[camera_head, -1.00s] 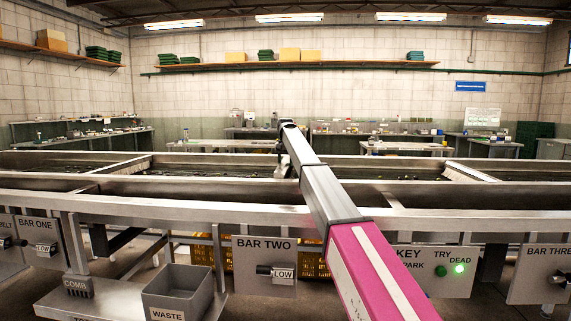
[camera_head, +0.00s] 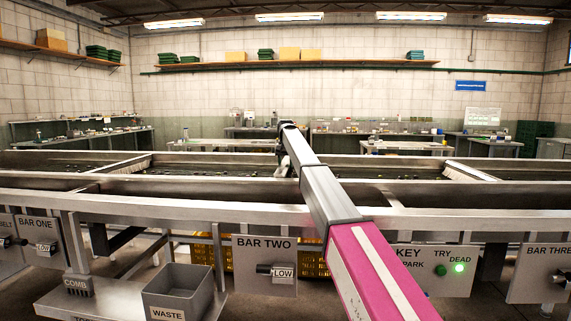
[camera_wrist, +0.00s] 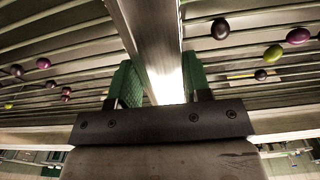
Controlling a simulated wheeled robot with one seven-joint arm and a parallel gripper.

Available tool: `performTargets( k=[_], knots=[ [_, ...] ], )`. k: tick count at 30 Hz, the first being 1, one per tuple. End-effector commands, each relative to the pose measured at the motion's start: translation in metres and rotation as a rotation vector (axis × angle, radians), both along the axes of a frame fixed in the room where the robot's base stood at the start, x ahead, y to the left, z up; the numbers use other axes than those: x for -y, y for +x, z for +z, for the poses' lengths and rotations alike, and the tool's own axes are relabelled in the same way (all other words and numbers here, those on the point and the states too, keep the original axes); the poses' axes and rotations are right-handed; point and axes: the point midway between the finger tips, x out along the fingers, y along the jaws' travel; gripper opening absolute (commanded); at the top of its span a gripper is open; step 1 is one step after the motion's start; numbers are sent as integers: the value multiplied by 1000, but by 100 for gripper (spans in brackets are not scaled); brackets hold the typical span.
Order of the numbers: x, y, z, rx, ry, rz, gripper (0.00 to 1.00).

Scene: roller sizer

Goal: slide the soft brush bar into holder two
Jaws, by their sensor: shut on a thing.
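In the wrist view my gripper (camera_wrist: 157,82) is shut on a long grey metal bar (camera_wrist: 150,35), with a green-padded finger on each side. I take it to be the soft brush bar; its bristles do not show. The bar runs lengthwise away from the gripper, over the roller bed. In the head view my arm reaches over the sizer above the BAR TWO panel (camera_head: 264,247), and the gripper end is mostly hidden behind it. I cannot make out holder two or whether the bar touches it.
Rollers (camera_wrist: 65,60) with several purple and green fruits lie on both sides of the bar. Other cross bars sit at left (camera_head: 122,163) and right (camera_head: 468,172). A grey waste bin (camera_head: 178,291) stands at front left. A green lamp glows by DEAD (camera_head: 459,268).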

Motion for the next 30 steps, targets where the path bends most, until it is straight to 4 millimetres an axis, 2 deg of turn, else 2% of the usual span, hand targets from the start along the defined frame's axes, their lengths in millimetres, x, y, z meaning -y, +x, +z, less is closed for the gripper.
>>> performTargets(
  k=[26, 27, 29, 30],
  knots=[
    [0, 0, -17, 1, 0, 0, 6],
    [0, 0, -17, 1, 0, 0, 57],
    [0, 0, -17, 1, 0, 0, 74],
    [0, 0, -17, 1, 0, 0, 74]
  ],
)
